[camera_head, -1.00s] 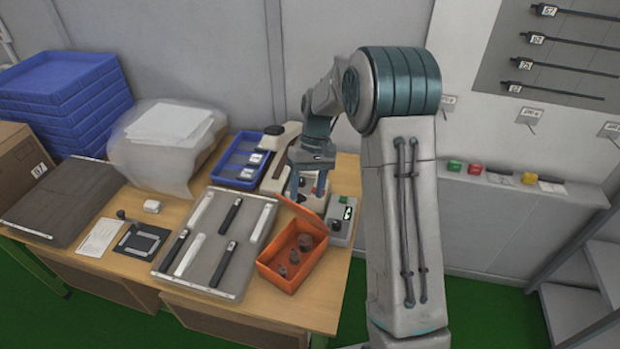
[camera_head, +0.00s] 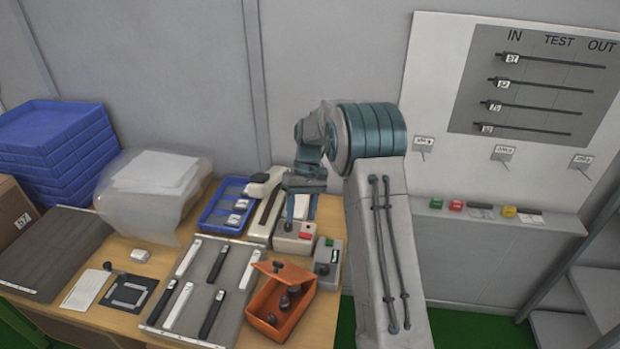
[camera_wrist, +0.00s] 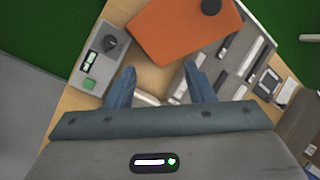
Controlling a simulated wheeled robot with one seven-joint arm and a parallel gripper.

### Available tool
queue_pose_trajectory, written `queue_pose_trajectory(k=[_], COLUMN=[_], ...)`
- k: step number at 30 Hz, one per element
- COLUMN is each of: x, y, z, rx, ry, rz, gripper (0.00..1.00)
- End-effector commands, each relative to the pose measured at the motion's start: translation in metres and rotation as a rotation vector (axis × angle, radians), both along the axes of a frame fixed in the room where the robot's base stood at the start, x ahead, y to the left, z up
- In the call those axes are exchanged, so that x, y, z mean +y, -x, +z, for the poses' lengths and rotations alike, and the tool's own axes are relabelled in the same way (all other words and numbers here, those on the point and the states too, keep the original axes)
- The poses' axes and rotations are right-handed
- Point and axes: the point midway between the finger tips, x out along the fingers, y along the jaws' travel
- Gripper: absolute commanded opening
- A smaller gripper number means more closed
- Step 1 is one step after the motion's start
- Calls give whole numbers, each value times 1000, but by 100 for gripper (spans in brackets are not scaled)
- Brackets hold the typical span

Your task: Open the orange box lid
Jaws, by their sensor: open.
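The orange box (camera_head: 292,324) stands at the front right of the table, with several dark parts visible inside. Its orange lid (camera_head: 296,273), with a dark knob, is partly raised and tilted over the box's back side, leaving the front uncovered. The lid (camera_wrist: 180,35) also fills the top of the wrist view, beyond the fingertips. My gripper (camera_head: 301,207) is open and empty, behind and above the box, apart from the lid. Both blue fingers of my gripper (camera_wrist: 160,82) show spread, with nothing between them.
A grey switch box (camera_head: 327,262) stands close to the right of the orange box. A device with a red button (camera_head: 294,238) is behind it, below my gripper. A grey tray (camera_head: 238,262) with black and white strips lies left. Blue trays (camera_head: 60,140) are stacked far left.

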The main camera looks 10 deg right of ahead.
Motion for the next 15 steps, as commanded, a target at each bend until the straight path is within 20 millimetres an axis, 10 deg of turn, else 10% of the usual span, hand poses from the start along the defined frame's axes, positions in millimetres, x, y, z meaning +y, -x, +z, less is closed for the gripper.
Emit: queue_pose_trajectory(k=[15], x=[-17], y=[-28], z=[17], rx=[-1], ry=[0], rz=[-1], gripper=[48])
